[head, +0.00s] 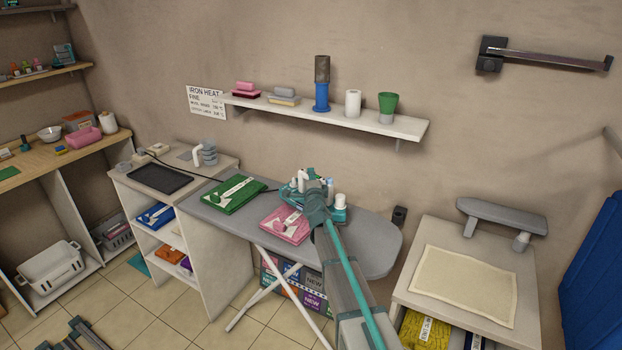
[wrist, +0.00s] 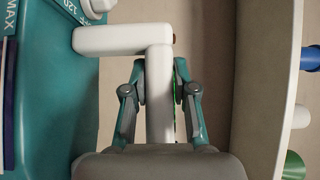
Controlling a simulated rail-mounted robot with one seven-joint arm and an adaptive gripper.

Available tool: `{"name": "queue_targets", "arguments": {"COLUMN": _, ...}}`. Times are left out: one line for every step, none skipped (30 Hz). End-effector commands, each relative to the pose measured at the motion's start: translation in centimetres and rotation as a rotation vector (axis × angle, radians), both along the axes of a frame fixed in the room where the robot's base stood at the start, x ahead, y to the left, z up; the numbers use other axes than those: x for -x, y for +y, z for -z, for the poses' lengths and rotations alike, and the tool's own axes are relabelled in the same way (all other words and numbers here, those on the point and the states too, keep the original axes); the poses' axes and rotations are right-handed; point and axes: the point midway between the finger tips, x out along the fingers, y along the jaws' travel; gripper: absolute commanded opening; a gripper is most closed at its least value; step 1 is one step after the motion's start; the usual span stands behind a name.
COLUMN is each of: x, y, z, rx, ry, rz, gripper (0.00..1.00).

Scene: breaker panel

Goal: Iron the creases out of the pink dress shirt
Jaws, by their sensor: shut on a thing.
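The pink dress shirt (head: 283,228) lies folded on the grey ironing board (head: 378,243), with a pale strip across it. In the wrist view, my gripper (wrist: 159,72) is shut on the iron's white handle (wrist: 160,95), and the teal body (wrist: 55,110) fills the left side. The iron's soleplate is hidden, so I cannot tell whether it touches the board.
A folded green shirt (head: 234,193) lies on the board's left part. A wall shelf (head: 330,117) with bottles and cups is behind the board. A dark tray (head: 157,178) sits on the left cabinet. A cream cloth (head: 463,285) covers the right cabinet, with a small sleeve board (head: 500,214) behind it.

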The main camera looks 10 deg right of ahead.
Motion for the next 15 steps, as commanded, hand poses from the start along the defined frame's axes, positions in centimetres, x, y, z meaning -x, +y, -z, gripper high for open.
{"name": "queue_targets", "arguments": {"x": 0.0, "y": 0.0, "z": -0.9, "rx": 0.000, "ry": -0.004, "rz": 0.002, "gripper": 0.00}}
{"name": "queue_targets", "arguments": {"x": 0.0, "y": 0.0, "z": -1.1, "rx": 0.000, "ry": -0.004, "rz": 0.002, "gripper": 0.00}}
{"name": "queue_targets", "arguments": {"x": 0.0, "y": 0.0, "z": -1.4, "rx": 0.000, "ry": -0.004, "rz": 0.003, "gripper": 0.00}}
{"name": "queue_targets", "arguments": {"x": 0.0, "y": 0.0, "z": -1.5, "rx": 0.000, "ry": -0.004, "rz": 0.002, "gripper": 0.00}}
{"name": "queue_targets", "arguments": {"x": 0.0, "y": 0.0, "z": -1.7, "rx": 0.000, "ry": -0.004, "rz": 0.002, "gripper": 0.00}}
{"name": "queue_targets", "arguments": {"x": 0.0, "y": 0.0, "z": -2.0, "rx": 0.000, "ry": -0.004, "rz": 0.002, "gripper": 0.00}}
{"name": "queue_targets", "arguments": {"x": 0.0, "y": 0.0, "z": -2.1, "rx": 0.000, "ry": -0.004, "rz": 0.003, "gripper": 0.00}}
{"name": "queue_targets", "arguments": {"x": 0.0, "y": 0.0, "z": -2.3, "rx": 0.000, "ry": -0.004, "rz": 0.003, "gripper": 0.00}}
{"name": "queue_targets", "arguments": {"x": 0.0, "y": 0.0, "z": -2.6, "rx": 0.000, "ry": -0.004, "rz": 0.003, "gripper": 0.00}}
{"name": "queue_targets", "arguments": {"x": 0.0, "y": 0.0, "z": -2.7, "rx": 0.000, "ry": -0.004, "rz": 0.003, "gripper": 0.00}}
{"name": "queue_targets", "arguments": {"x": 0.0, "y": 0.0, "z": -2.9, "rx": 0.000, "ry": -0.004, "rz": 0.003, "gripper": 0.00}}
{"name": "queue_targets", "arguments": {"x": 0.0, "y": 0.0, "z": -3.1, "rx": 0.000, "ry": -0.004, "rz": 0.003, "gripper": 0.00}}
{"name": "queue_targets", "arguments": {"x": 0.0, "y": 0.0, "z": -3.3, "rx": 0.000, "ry": -0.004, "rz": 0.003, "gripper": 0.00}}
{"name": "queue_targets", "arguments": {"x": 0.0, "y": 0.0, "z": -3.4, "rx": 0.000, "ry": -0.004, "rz": 0.003, "gripper": 0.00}}
{"name": "queue_targets", "arguments": {"x": 0.0, "y": 0.0, "z": -3.5, "rx": 0.000, "ry": -0.004, "rz": 0.003, "gripper": 0.00}}
